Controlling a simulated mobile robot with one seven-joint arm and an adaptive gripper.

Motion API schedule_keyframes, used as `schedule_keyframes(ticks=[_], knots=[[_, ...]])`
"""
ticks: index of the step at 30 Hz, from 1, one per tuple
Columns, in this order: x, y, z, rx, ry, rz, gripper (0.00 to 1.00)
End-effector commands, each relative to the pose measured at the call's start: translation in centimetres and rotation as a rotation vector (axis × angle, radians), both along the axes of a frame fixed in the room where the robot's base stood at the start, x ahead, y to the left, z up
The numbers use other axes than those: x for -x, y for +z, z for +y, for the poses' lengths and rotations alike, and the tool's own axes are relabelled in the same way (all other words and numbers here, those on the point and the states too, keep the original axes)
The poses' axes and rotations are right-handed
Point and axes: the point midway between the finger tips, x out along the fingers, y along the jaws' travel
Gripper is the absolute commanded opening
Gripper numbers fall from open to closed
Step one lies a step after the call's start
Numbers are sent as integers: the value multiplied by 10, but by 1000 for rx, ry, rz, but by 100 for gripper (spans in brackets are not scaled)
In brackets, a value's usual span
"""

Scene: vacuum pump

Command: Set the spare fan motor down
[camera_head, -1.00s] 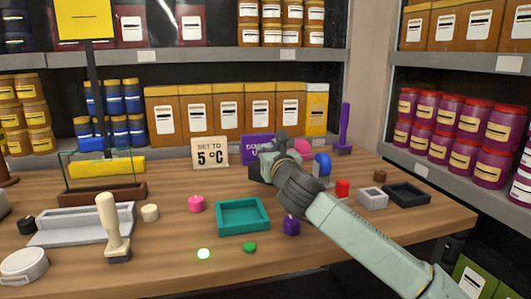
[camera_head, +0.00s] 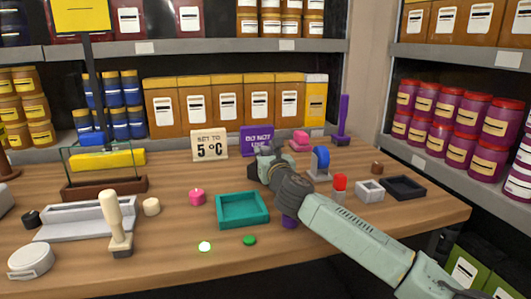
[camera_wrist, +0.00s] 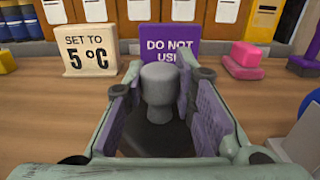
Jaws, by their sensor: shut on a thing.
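The spare fan motor (camera_wrist: 158,85), a grey rounded cylinder, stands between the finger pads of my gripper (camera_wrist: 155,100) in the wrist view. My gripper is shut on it; its lower part is dark and partly hidden by the fingers. In the head view my gripper (camera_head: 268,163) is over the back middle of the wooden table (camera_head: 180,235), in front of a purple sign (camera_head: 257,139). I cannot clearly make out the motor there, nor whether it touches the table.
A cream "SET TO 5 °C" sign (camera_head: 209,145) stands left of the purple sign. A teal tray (camera_head: 243,226) sits in front. Right are a blue-topped piece (camera_head: 321,158), a red-topped piece (camera_head: 340,182), a grey box (camera_head: 370,196) and a black tray (camera_head: 405,197). Bare wood lies between.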

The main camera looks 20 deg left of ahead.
Motion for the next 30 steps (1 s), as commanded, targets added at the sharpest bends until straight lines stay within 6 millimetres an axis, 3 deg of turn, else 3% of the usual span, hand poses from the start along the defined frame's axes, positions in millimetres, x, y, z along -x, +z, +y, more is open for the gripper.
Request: schedule_keyframes(ticks=[5, 6, 14, 27, 30], knots=[[0, -2, 0, -3, 1, -3, 0], [0, -3, 0, -1, 0, 2, 27], [0, -3, 0, 0, 0, 1, 44], [0, 6, 0, 2, 0, -1, 44], [16, -4, -11, -4, 0, 1, 44]])
